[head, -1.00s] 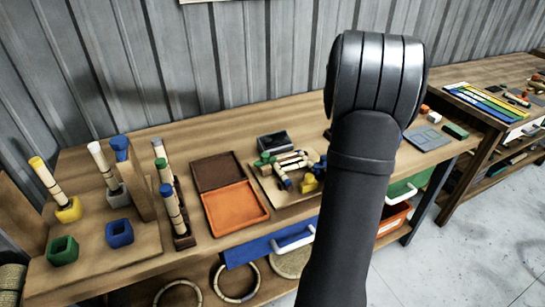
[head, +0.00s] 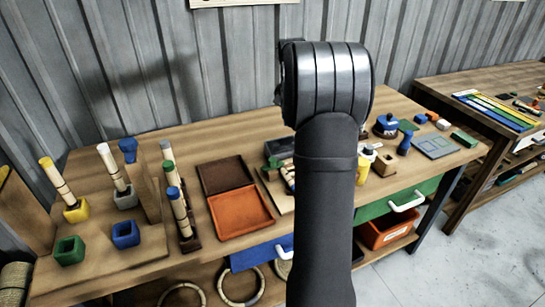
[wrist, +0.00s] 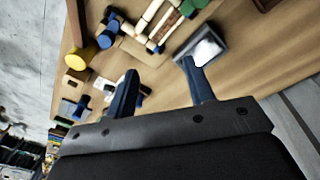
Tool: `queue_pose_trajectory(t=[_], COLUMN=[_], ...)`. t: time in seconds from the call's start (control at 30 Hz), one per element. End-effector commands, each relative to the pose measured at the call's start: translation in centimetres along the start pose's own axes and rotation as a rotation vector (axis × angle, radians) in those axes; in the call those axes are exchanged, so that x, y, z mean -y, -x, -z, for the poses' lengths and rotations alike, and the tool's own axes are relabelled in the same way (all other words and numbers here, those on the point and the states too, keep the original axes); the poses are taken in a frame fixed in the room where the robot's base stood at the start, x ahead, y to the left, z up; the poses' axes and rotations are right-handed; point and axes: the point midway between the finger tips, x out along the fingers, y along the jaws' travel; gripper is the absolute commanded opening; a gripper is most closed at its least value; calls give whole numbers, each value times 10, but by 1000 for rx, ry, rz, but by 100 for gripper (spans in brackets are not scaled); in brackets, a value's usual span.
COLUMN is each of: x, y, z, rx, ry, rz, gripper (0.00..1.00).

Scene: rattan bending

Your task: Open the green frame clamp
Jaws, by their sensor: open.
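The green clamp (head: 274,163) shows at the left of the small rattan frame on the bench in the head view, mostly hidden behind my arm. In the wrist view, a green part (wrist: 187,7), likely the same clamp, is at the top edge beside the rattan frame (wrist: 160,22), partly cut off. My gripper (wrist: 159,67) is open and empty over the bench, its fingers pointing toward the frame and apart from it. In the head view, my arm hides the gripper's fingers.
A dark box with a bright inside (wrist: 207,50) lies near the right finger. A yellow cylinder (wrist: 83,54) and blue peg (wrist: 104,40) are left. An orange tray (head: 240,212) and upright rattan poles (head: 178,212) stand left of my arm. Bare wood lies between tray and pegs.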

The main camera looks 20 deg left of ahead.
Motion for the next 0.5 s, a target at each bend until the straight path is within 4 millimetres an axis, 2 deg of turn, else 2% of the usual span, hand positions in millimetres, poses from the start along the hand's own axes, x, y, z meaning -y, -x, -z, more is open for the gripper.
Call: queue_pose_trajectory(t=[0.03, 0.2, 0.33, 0.5], x=[13, 46, 60, 66], y=[7, 27, 36, 37], z=[-2, -14, -20, -23], rx=[14, 75, 107, 122], ry=[-80, -349, -471, -530], rz=[13, 42, 49, 49], gripper=[49, 49, 49, 49])
